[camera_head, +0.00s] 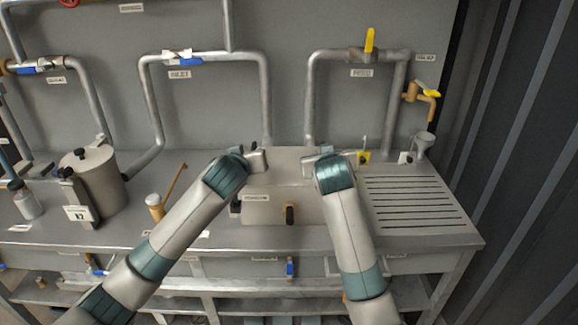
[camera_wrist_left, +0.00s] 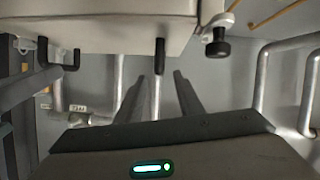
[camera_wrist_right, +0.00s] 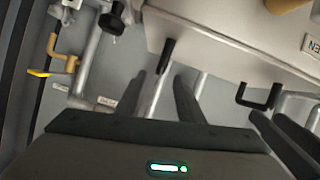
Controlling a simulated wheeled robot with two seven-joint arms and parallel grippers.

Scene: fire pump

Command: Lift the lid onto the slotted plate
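A grey box-like tank (camera_head: 270,210) stands at the middle of the bench, with a flat grey lid (camera_head: 285,158) on top, partly hidden by my arms. The slotted plate (camera_head: 412,205) is bare at the right of the bench. My left gripper (camera_head: 259,159) is over the lid's left part; my right gripper (camera_head: 311,163) is over its right part. In the left wrist view, the fingers (camera_wrist_left: 168,90) are apart, with a black peg (camera_wrist_left: 160,57) between and beyond them. The right wrist view likewise shows spread fingers (camera_wrist_right: 168,95) and a black peg (camera_wrist_right: 167,51). Contact is unclear.
A round grey pot (camera_head: 98,180), a bottle (camera_head: 27,203) and a wooden-handled tool (camera_head: 157,205) stand on the left. A small funnel (camera_head: 421,145) and yellow-handled tap (camera_head: 423,93) are behind the plate. Pipes (camera_head: 268,105) run along the back wall.

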